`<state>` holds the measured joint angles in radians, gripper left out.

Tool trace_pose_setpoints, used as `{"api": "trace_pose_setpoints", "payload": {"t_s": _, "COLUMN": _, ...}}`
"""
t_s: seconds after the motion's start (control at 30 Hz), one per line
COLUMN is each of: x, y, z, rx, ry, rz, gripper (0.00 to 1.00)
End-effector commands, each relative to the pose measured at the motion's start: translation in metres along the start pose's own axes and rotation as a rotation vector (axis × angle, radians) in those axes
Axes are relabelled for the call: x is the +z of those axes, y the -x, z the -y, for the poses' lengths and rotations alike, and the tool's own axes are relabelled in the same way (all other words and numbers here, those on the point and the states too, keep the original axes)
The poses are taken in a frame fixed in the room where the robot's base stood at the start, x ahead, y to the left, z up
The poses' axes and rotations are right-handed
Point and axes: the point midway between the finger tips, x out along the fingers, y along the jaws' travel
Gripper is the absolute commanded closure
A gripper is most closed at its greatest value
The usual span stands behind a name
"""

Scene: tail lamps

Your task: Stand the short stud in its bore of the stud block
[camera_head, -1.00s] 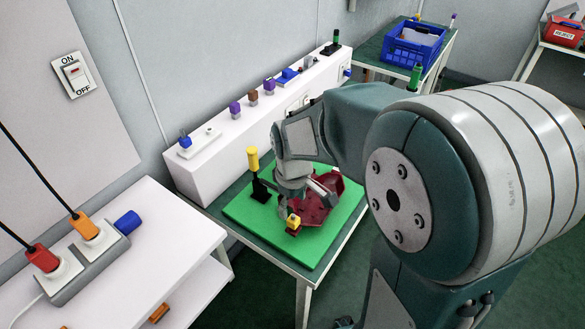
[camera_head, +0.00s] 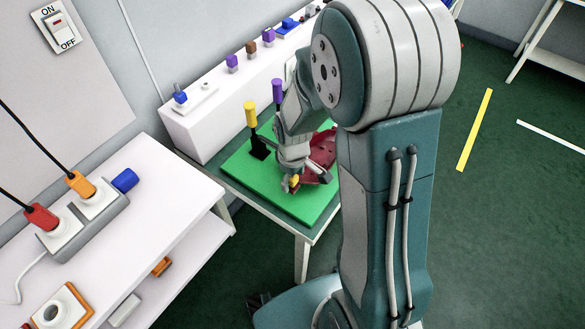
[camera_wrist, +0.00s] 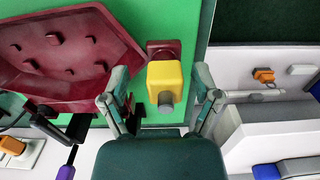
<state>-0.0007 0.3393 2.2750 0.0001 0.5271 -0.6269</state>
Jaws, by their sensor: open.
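A yellow block-shaped piece with a grey round pin (camera_wrist: 165,82) sits in front of a small dark red block (camera_wrist: 163,46) in the wrist view. I cannot tell for sure whether these are the short stud and the stud block, and no empty bore is visible. The yellow piece shows small in the head view (camera_head: 294,180), at my gripper's tip. My gripper (camera_wrist: 160,84) is open, with one finger on each side of the yellow piece and visible gaps. In the head view my gripper (camera_head: 296,178) is low over the green mat (camera_head: 295,205), partly hiding the dark red parts.
A dark red lamp housing (camera_wrist: 65,55) lies left of my fingers in the wrist view. A yellow-handled tool (camera_head: 251,115) stands in a black holder on the mat, and a purple handle (camera_head: 277,92) rises behind. A white ledge (camera_head: 205,125) runs along the back.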

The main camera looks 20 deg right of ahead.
Motion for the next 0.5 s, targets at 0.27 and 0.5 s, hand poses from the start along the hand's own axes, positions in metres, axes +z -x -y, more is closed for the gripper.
{"api": "trace_pose_setpoints", "payload": {"t_s": 0.27, "x": 0.0000, "y": -0.0063, "z": 0.0004, "rx": 0.000, "ry": 0.001, "rz": 0.000, "gripper": 0.20}}
{"api": "trace_pose_setpoints", "payload": {"t_s": 0.5, "x": 0.0005, "y": -0.0059, "z": -0.0002, "rx": -0.001, "ry": 0.001, "rz": 0.000, "gripper": 0.87}}
